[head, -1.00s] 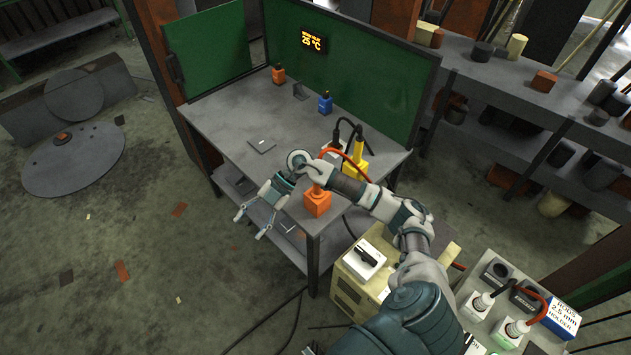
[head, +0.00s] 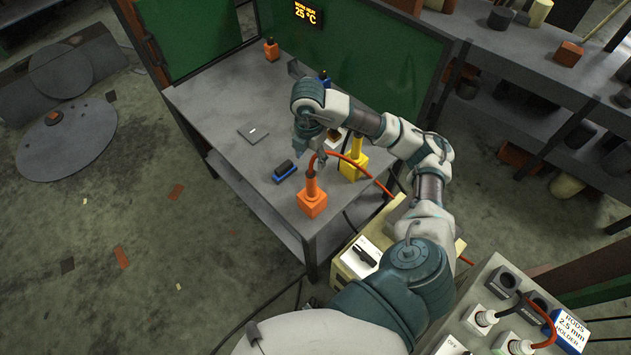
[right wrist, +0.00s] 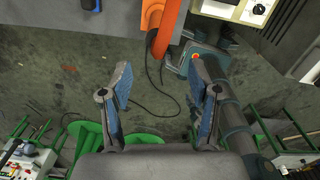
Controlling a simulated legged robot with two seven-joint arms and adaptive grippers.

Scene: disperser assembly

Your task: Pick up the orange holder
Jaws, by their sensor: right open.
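The orange holder (head: 312,202) stands upright near the front corner of the grey table, with a square base, a narrower orange neck and a red cable at its top. In the right wrist view, an orange part of it (right wrist: 167,32) shows at the top, beyond the fingertips and not between them. My right gripper (head: 317,160) points down just above the holder's neck; the arm partly hides it, and I cannot tell whether it touches. In the right wrist view, its two fingers (right wrist: 160,82) are apart with nothing between them. My left gripper is not in view.
A blue block with a black top (head: 285,171) lies left of the holder, and a yellow holder (head: 353,162) stands to the right. A smaller orange item (head: 271,50) is at the table's back. A flat grey plate (head: 252,133) lies mid-table. A beige box (head: 360,257) stands beside the table.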

